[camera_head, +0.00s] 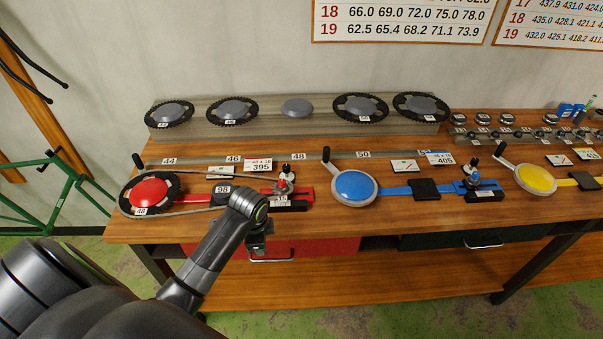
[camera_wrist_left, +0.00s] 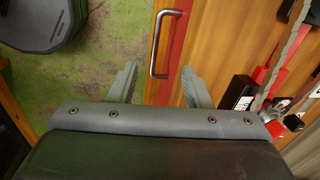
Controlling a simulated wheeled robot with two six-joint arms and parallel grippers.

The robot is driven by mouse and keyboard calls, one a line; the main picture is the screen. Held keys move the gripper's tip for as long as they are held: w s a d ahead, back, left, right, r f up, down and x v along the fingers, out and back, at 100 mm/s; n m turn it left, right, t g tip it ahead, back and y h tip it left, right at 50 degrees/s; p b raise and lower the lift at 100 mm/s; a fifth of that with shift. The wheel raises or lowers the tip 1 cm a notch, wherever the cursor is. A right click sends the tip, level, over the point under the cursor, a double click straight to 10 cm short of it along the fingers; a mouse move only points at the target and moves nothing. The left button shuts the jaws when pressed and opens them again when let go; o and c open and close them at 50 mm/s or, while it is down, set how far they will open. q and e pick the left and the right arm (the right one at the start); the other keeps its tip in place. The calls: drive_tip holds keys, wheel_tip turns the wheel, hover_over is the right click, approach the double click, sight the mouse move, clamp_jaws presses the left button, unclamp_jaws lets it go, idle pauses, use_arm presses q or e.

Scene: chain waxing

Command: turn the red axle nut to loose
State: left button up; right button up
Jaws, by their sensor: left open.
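The red station on the bench has a red hub (camera_head: 149,191) with a toothed ring and a chain around it, and a red rail (camera_head: 307,194) running to the right. A small upright axle fitting (camera_head: 287,177) with a dark top, pale middle and some red stands at the rail; I cannot clearly pick out the nut on it. Part of the red rail shows at the right of the left wrist view (camera_wrist_left: 270,77). My left gripper (camera_head: 258,243) is at the bench's front edge, below and left of the fitting. In the wrist view its fingers (camera_wrist_left: 158,86) are apart and empty.
A blue station (camera_head: 354,186) and a yellow station (camera_head: 536,179) stand to the right. Several chainrings sit on a rack (camera_head: 271,131) behind. A drawer handle (camera_wrist_left: 165,42) shows beyond my left fingers. Bare wood lies along the front edge.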

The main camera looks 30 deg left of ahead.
use_arm(q)
drive_tip(key=w+a+r+m+g, duration=0.1)
drive_tip(key=w+a+r+m, duration=0.2)
drive_tip(key=w+r+m, duration=0.5)
wheel_tip(320, 180, up, 14)
drive_tip(key=m+h+p, duration=0.1)
drive_tip(key=m+p, duration=0.1)
drive_tip(key=m, duration=0.2)
hover_over(282, 181)
drive_tip(key=shift+g, duration=0.4)
wheel_tip(282, 181, down, 9)
drive_tip(key=b, duration=0.9)
wheel_tip(282, 181, down, 3)
drive_tip(key=shift+f+b, duration=0.1)
drive_tip(key=shift+b, duration=0.8)
wheel_tip(282, 181, down, 4)
drive_tip(key=shift+r+p, duration=0.2)
drive_tip(key=shift+p, duration=0.65)
drive_tip(key=shift+f, duration=0.8)
use_arm(e)
wheel_tip(282, 181, down, 7)
drive_tip(key=shift+s+d, duration=0.25)
drive_tip(key=shift+d, duration=0.2)
use_arm(q)
clamp_jaws()
use_arm(e)
drive_tip(key=shift+r, duration=0.15)
